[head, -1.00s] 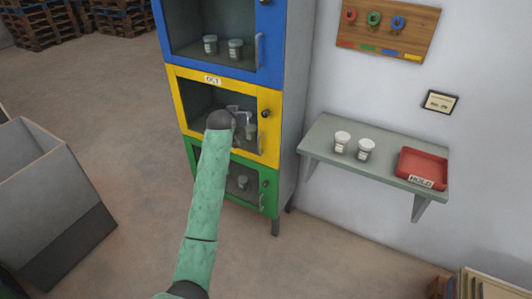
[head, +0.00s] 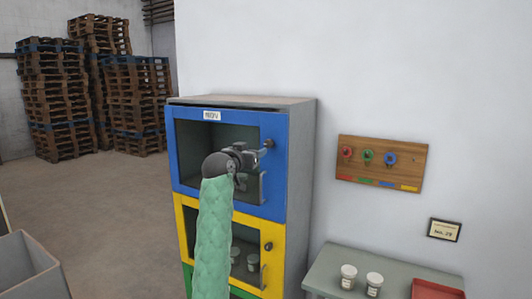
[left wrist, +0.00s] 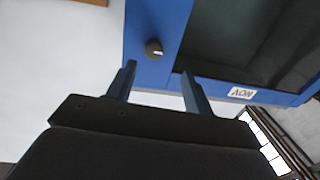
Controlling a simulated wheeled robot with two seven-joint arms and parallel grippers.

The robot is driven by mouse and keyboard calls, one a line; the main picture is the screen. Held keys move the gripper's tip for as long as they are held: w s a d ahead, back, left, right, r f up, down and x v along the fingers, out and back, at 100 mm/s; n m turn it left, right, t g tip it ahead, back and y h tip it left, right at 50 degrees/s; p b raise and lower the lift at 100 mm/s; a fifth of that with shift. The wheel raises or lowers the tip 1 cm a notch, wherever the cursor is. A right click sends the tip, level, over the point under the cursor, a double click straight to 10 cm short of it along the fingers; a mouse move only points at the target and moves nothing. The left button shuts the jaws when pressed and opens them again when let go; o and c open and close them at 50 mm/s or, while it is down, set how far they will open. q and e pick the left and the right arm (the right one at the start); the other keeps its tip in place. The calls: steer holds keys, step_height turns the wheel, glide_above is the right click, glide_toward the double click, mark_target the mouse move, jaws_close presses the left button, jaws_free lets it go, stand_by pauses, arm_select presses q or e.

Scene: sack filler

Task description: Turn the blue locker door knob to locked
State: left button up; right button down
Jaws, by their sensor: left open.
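The blue locker door (head: 189,150) is the top door of a stacked locker and looks shut. Its round dark knob (head: 269,143) sits near the upper right corner. My left gripper (head: 257,154) is open in front of the door, close beside the knob, and the arm hides part of the window. In the left wrist view the knob (left wrist: 153,48) lies just beyond the gap between the open fingertips (left wrist: 158,70), apart from both. A small light mark shows on the knob, towards its right side. My right gripper is not in view.
A yellow door (head: 181,225) and a green door are below. A key board (head: 420,165) hangs on the wall to the right, above a grey shelf (head: 325,262) with two white jars (head: 348,277) and a red tray (head: 438,289). Pallets (head: 50,100) stand far left.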

mark_target(267, 144)
arm_select(q)
steer(key=w+d+p, duration=0.1)
steer(key=w, duration=0.1)
steer(key=w+d+m+p, duration=0.1)
steer(key=p, duration=0.1)
steer(key=w+d+m+p, duration=0.1)
steer(key=w, duration=0.1)
steer(key=shift+w+d+r, duration=0.25)
steer(key=shift+w+d, duration=0.05)
steer(key=shift+w+d+f+p, duration=0.15)
steer(key=shift+w+d+p, duration=0.05)
steer(key=shift+w+p, duration=0.25)
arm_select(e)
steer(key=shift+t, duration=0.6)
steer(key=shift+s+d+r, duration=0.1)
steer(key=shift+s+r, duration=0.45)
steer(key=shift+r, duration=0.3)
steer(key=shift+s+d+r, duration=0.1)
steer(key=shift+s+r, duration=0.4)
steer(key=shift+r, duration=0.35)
arm_select(q)
steer(key=shift+c, duration=0.4)
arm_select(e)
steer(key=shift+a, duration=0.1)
